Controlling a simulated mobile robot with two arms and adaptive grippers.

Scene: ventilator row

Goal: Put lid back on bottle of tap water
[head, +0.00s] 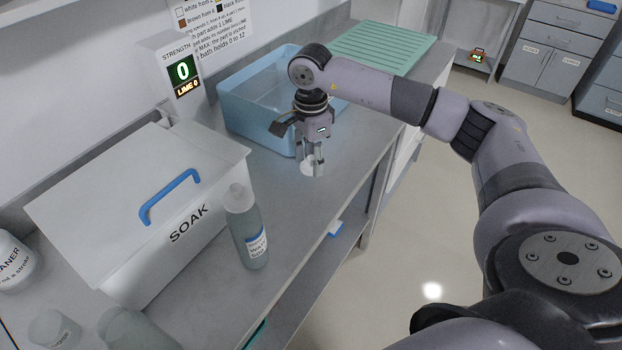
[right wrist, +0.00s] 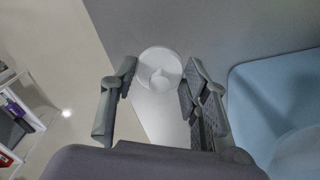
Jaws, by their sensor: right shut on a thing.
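The tap water bottle (head: 246,232) is grey and translucent. My right gripper (head: 316,160) points down over the counter, beyond and to the right of the bottle. It is shut on a small white round lid (head: 307,168). In the right wrist view the lid (right wrist: 160,66) shows as a white disc between the fingertips (right wrist: 160,78). My left gripper is not in view.
A white SOAK box (head: 120,225) with a blue handle stands left of the bottle. A blue basin (head: 240,115) is behind my right gripper, and a green ribbed mat (head: 380,48) lies farther back. Other containers (head: 135,330) stand at front left. The counter's front edge is close by.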

